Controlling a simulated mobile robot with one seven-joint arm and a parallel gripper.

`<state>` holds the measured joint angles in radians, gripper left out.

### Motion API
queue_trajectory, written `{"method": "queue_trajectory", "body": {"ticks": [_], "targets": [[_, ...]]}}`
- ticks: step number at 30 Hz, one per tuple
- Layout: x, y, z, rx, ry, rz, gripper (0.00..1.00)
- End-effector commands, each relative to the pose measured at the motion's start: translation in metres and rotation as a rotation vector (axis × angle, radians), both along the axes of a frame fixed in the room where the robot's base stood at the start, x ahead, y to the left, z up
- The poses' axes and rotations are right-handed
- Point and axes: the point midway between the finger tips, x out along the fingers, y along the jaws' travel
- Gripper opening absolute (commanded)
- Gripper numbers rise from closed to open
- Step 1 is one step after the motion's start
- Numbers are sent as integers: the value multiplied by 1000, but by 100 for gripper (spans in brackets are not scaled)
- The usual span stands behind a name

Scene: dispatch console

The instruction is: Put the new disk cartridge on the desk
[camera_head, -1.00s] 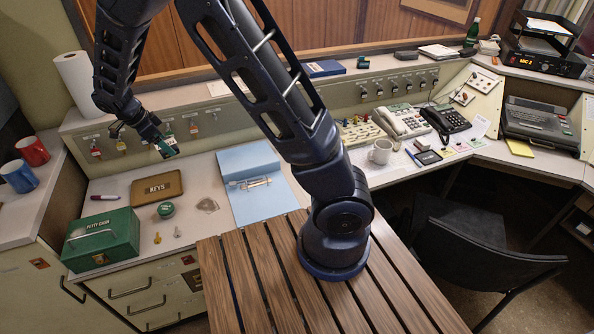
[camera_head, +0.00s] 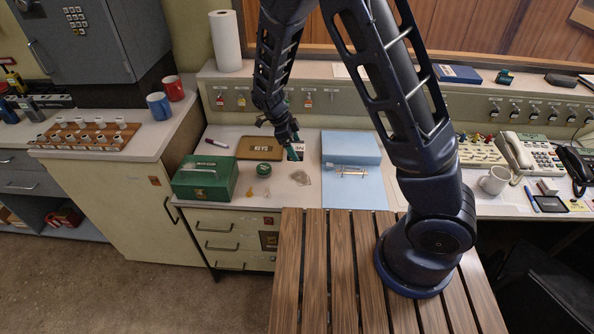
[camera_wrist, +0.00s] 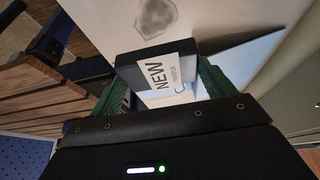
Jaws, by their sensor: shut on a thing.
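My gripper (camera_head: 291,150) hangs over the desk (camera_head: 300,205), between the keys tray and the blue folder. In the wrist view its green fingers (camera_wrist: 160,95) are shut on a dark disk cartridge (camera_wrist: 127,67) with a white label reading "NEW". In the head view the cartridge is mostly hidden by the gripper, and only a bit of its white label (camera_head: 299,147) shows. In the wrist view the cartridge is close above the pale desk top, with a shadow beside it; I cannot tell whether it touches.
A mug (camera_head: 494,180) and phones stand at right.

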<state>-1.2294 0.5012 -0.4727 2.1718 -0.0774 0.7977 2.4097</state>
Motion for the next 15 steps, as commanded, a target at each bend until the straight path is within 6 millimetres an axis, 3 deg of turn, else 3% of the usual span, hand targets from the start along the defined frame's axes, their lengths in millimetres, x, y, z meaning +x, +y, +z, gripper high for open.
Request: {"method": "queue_trajectory", "body": {"ticks": [9, 15], "targets": [[0, -2, -64, -3, 1, -2, 55], [1, 0, -83, 0, 0, -1, 55]]}}
